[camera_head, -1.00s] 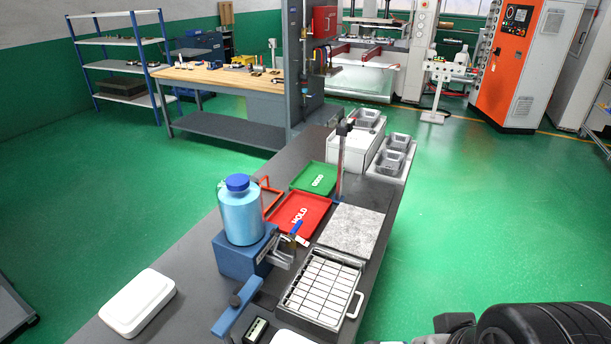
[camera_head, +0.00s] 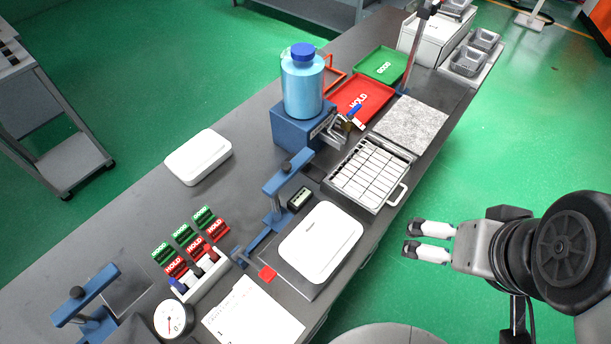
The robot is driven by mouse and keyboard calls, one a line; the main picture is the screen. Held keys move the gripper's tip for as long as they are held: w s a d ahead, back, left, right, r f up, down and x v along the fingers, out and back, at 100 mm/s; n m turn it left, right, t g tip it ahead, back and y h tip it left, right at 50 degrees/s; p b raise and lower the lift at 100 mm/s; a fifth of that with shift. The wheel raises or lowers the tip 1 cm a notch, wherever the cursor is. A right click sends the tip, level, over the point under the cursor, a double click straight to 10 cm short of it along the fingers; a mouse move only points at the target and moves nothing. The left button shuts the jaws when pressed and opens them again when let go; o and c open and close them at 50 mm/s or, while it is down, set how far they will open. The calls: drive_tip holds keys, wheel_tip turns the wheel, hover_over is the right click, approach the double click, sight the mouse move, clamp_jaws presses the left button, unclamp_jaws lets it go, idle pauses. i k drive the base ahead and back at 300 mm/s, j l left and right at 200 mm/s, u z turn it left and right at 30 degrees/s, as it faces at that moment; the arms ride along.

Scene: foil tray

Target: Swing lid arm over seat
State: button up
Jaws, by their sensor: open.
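A blue arm (camera_head: 292,174) sits on a post on a blue stand near the middle of the bench, its bar extending to the upper right. To its right, a white tray (camera_head: 320,242) lies on a dark flat plate (camera_head: 290,281), with a red square patch at the plate's left corner. A second blue arm (camera_head: 84,296) on a post stands at the lower left beside a dark plate (camera_head: 127,289). I cannot tell which is the lid arm, or make out a seat. My gripper (camera_head: 414,238) is open and empty, over the green floor right of the bench, apart from everything.
A wire rack tray (camera_head: 397,193), a stone slab, red and green trays and a blue bottle (camera_head: 302,88) on a blue box stand farther back. A dial gauge (camera_head: 174,319), a paper sheet (camera_head: 252,317) and labelled clips are in front. Another white tray (camera_head: 198,157) lies left.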

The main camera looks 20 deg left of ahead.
sight(289, 169)
drive_tip(key=j+u, duration=0.15)
drive_tip(key=u, duration=0.95)
drive_tip(key=k, duration=0.05)
